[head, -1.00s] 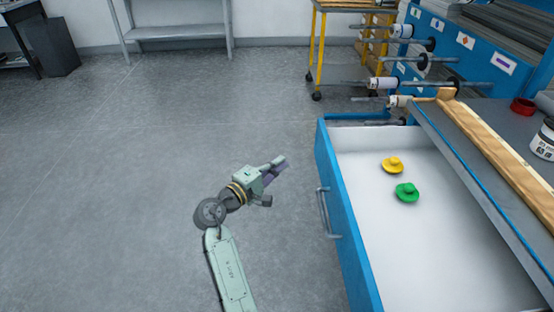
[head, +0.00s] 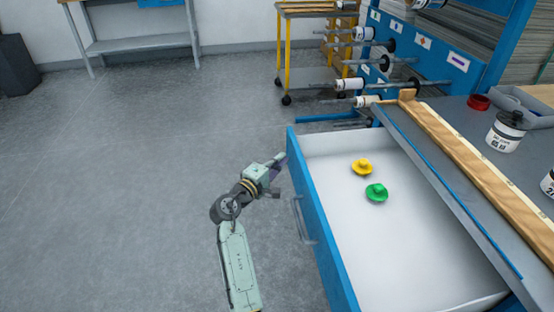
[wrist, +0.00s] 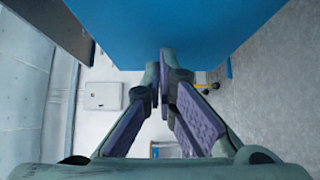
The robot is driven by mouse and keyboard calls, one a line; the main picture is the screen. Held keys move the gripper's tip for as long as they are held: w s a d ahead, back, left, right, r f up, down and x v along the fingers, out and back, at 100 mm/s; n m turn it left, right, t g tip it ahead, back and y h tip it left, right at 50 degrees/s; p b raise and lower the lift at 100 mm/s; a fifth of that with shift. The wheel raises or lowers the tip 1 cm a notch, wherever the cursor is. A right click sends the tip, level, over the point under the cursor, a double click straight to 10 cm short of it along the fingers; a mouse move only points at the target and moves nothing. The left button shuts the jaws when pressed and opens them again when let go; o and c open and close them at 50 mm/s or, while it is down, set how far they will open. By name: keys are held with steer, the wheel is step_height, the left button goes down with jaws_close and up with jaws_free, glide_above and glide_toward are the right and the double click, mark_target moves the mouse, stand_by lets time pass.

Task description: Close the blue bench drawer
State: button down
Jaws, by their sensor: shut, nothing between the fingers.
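The blue bench drawer (head: 325,250) stands pulled out from under the grey bench top. Its blue front, with a metal handle (head: 303,220), faces left, and its white inside is open to view. My gripper (head: 280,159) is shut and empty, beside the far end of the drawer front, beyond the handle. In the wrist view, the shut fingers (wrist: 165,82) point towards a broad blue surface (wrist: 190,28), likely the drawer front. I cannot tell whether the fingertips touch it.
A yellow knobbed piece (head: 362,167) and a green one (head: 376,192) lie in the drawer. The bench top carries a wooden bar (head: 470,150), a red ring (head: 479,102) and a jar (head: 506,132). A yellow-legged cart (head: 283,60) stands behind. The grey floor at left is clear.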

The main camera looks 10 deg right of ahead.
steer(key=shift+d, duration=0.15)
steer(key=p, duration=0.5)
glide_above(375, 162)
steer(key=shift+r, duration=0.1)
stand_by(0.3)
